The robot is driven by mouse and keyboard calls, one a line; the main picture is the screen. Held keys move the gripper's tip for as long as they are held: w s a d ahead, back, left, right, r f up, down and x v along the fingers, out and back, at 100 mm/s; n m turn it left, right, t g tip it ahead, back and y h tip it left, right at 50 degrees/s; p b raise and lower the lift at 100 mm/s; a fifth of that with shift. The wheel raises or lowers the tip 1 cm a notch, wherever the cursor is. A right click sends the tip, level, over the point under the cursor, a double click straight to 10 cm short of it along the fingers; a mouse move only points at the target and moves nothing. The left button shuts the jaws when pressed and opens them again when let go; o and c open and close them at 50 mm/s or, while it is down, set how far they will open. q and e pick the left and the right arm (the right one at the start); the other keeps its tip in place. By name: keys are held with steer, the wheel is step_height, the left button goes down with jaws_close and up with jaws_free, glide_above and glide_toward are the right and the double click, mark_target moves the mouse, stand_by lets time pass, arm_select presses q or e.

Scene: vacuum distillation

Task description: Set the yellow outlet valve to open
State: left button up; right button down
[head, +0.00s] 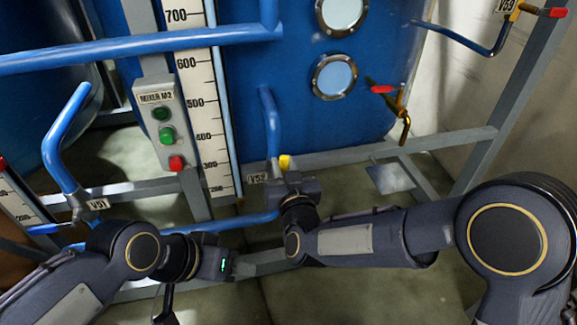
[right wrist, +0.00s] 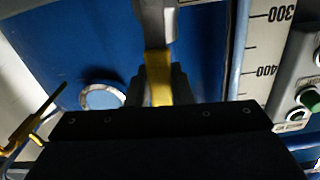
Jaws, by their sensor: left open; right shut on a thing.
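The yellow outlet valve handle (head: 285,162) shows at the foot of a short vertical blue pipe, beside a small tag that seems to read V52. My right gripper (head: 283,172) is at this handle and covers most of the valve body. In the right wrist view the yellow handle (right wrist: 158,91) stands between the two dark fingers, and my right gripper (right wrist: 157,88) is shut on it. My left gripper (head: 224,264) is low in the head view, left of the valve and apart from it. It is open and holds nothing that I can see; its fingertips are hard to make out.
A blue tank (head: 390,60) with round windows stands behind. A mixer box (head: 163,125) with green and red buttons and a level scale (head: 207,110) are to the left. A red-handled tap (head: 400,100) is at right. Grey frame bars (head: 470,140) and blue pipes surround the valve.

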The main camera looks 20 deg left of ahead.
steer(key=shift+s+a+n, duration=0.15)
steer(key=shift+a+n, duration=0.05)
steer(key=shift+n, duration=0.1)
stand_by(0.4)
steer(key=c, duration=1.3)
jaws_free()
steer(key=p+v, duration=0.1)
steer(key=v, duration=0.6)
steer(key=shift+s+d, duration=0.25)
steer(key=shift+s, duration=0.05)
